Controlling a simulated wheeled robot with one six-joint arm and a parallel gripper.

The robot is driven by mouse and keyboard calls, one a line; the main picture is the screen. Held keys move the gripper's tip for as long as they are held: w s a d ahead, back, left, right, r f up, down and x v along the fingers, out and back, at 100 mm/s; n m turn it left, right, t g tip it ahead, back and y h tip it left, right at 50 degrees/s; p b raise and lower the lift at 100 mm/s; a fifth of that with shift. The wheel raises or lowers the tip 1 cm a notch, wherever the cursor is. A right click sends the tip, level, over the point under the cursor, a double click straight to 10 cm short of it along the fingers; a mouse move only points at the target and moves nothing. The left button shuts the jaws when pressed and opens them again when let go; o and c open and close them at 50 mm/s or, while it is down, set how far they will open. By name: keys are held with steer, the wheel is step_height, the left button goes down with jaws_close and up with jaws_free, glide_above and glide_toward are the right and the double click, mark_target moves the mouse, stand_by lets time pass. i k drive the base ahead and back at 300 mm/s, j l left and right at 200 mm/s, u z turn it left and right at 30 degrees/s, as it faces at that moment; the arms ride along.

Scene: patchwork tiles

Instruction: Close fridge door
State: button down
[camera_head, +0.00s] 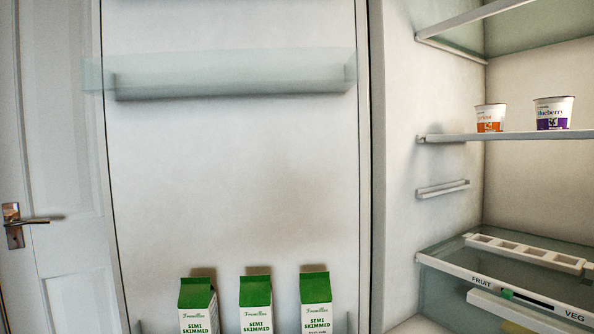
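The fridge door (230,180) stands open on the left, its white inner face turned towards the camera. A clear door shelf (230,75) runs across its upper part and looks empty. Three green-and-white milk cartons (313,300) stand low on the door's inner side, cut off by the bottom edge. The fridge interior (400,150) lies open on the right, joined to the door along a vertical edge near the middle of the picture. The door's full outline is not in view. My gripper is not in view.
Two yoghurt pots, one orange (490,118) and one purple (553,113), stand on a fridge shelf (530,135). A fruit and veg drawer (505,285) lies below. A white room door (65,170) with a metal handle (20,222) is at far left.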

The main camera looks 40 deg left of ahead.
mark_target(234, 139)
steer(key=k+j, duration=0.15)
steer(key=j, duration=0.15)
steer(key=k+j, duration=0.15)
steer(key=j, duration=0.15)
steer(key=k+j+u, duration=0.1)
steer(key=j, duration=0.2)
steer(key=k+j, duration=0.2)
steer(key=j, duration=0.1)
